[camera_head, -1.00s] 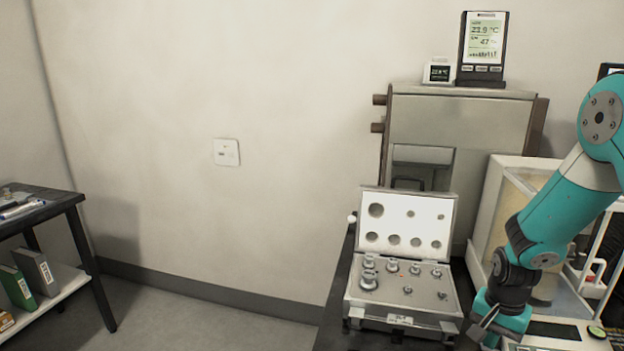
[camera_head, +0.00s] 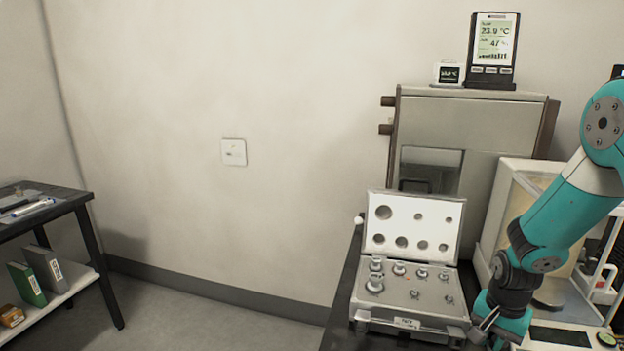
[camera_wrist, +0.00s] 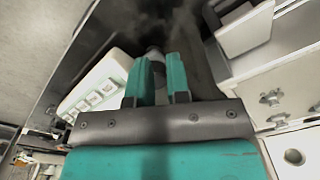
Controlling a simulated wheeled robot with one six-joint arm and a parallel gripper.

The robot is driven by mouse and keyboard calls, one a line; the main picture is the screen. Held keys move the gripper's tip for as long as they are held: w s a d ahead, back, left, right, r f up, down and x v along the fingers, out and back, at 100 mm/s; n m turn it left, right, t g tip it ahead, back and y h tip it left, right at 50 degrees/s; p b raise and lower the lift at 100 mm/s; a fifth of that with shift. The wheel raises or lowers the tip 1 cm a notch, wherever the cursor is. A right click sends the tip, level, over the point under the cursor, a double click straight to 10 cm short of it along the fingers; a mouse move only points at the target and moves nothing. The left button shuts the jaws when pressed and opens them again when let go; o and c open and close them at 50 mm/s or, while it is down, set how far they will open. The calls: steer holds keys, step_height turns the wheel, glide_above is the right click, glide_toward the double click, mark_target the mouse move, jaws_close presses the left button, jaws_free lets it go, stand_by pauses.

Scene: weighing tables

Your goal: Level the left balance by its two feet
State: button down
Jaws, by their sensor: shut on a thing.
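The balance (camera_head: 490,225) stands at the right of the head view, with a pale draft-shield box and a front display (camera_head: 560,337). My arm covers part of it. Its white key panel (camera_wrist: 99,88) is at the left of the wrist view. My gripper (camera_wrist: 159,62) is low beside the balance's front left corner, between it and the weight case. Its two teal fingers are shut on a small greyish rounded part (camera_wrist: 153,52), which looks like a balance foot. The fingers hide most of it. The other foot cannot be made out, nor any level bubble.
An open weight case (camera_head: 405,322) with several metal weights stands close to the left of my gripper and appears at right in the wrist view (camera_wrist: 290,110). A grey cabinet (camera_head: 470,120) bearing two displays stands behind. A dark side table (camera_head: 70,206) is far left.

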steer(key=r+p, duration=0.5)
steer(key=shift+s+a, duration=0.1)
steer(key=shift+a, duration=0.2)
